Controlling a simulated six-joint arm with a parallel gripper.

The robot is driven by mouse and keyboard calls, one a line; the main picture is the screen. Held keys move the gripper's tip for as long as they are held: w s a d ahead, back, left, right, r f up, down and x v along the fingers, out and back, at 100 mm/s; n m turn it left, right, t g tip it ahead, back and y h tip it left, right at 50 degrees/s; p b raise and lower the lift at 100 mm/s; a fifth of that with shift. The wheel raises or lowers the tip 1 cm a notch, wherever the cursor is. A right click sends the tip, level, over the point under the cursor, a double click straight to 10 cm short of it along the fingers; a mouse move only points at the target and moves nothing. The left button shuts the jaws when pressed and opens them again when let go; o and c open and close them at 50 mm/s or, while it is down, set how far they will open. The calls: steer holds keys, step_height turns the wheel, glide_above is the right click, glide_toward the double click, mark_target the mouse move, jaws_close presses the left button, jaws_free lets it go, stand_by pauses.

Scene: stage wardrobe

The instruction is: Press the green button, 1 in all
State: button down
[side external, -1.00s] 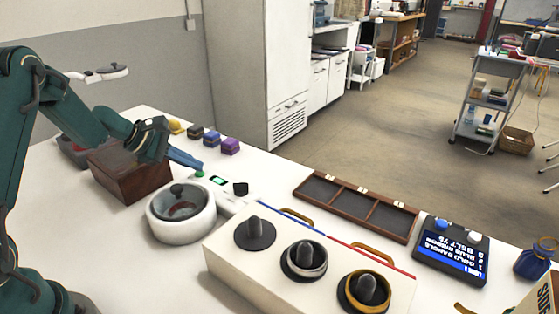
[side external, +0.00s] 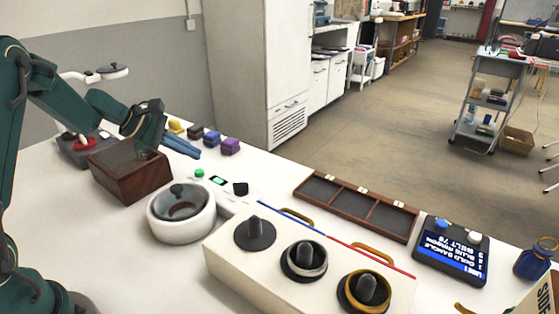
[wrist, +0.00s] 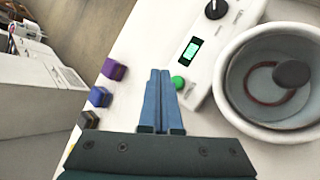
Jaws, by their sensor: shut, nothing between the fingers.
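In the wrist view the green button (wrist: 178,82) shows just right of my fingertips. My gripper (side external: 198,154) is shut and empty, with its blue fingers above and behind the button and apart from it in the side view. The shut fingers also show in the wrist view (wrist: 159,72).
A white round pot (side external: 180,228) joins the panel, which also has a black knob (side external: 240,188). A dark wooden box (side external: 130,180) stands left of it. Small yellow, blue and purple blocks (side external: 230,146) lie behind. A white stand with rings (side external: 240,275) is in front.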

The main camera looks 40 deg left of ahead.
mark_target(196, 172)
steer(key=shift+r, duration=1.7)
steer(key=shift+w+d+r, duration=0.1)
steer(key=shift+w+d, duration=0.05)
steer(key=shift+d, duration=0.2)
steer(key=s+d+r+m+g+h, duration=0.1)
steer(key=s+d+r+m, duration=0.3)
steer(key=d, duration=0.5)
steer(key=s+d+r+m, duration=0.3)
steer(key=d+r+m, duration=0.3)
steer(key=d+r, duration=0.15)
steer(key=s+d+f+m+g+y, duration=0.1)
steer(key=s+d+m, duration=0.1)
steer(key=s+m, duration=0.3)
steer(key=s+d+f+m+y, duration=0.1)
steer(key=s+d+m, duration=0.2)
steer(key=s, duration=0.3)
steer(key=s+a+f+m+y, duration=0.2)
steer(key=s+a+f+m, duration=0.2)
steer(key=s+f, duration=0.1)
steer(key=shift+s+a+g+y, duration=0.15)
steer(key=shift+s+g+y, duration=0.15)
steer(key=shift+g+y, duration=0.1)
